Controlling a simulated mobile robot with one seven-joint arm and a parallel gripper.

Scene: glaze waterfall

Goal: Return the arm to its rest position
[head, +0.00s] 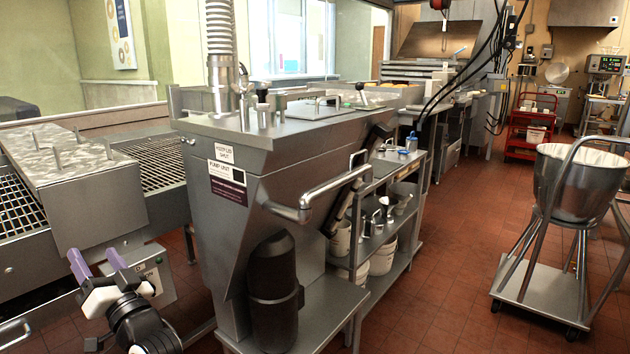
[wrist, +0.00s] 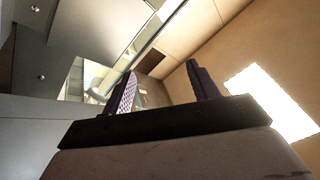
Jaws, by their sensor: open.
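My gripper (head: 97,262) is at the lower left of the head view, with its two purple fingers spread apart and nothing between them. It is in front of the steel conveyor machine, left of the large steel glaze hopper (head: 225,245). I cannot tell whether it touches the machine. In the wrist view my gripper (wrist: 165,85) is also open and empty, its fingers pointing up. Beyond the fingers are grey steel panels at the left and a tan surface with a bright white patch at the right.
A wire-grid conveyor (head: 150,163) with a steel box (head: 70,185) runs along the left. A shelf cart (head: 400,215) with white buckets stands beside the hopper. A mixing bowl on a wheeled stand (head: 545,290) is at the right. The red tile floor (head: 450,270) between them is clear.

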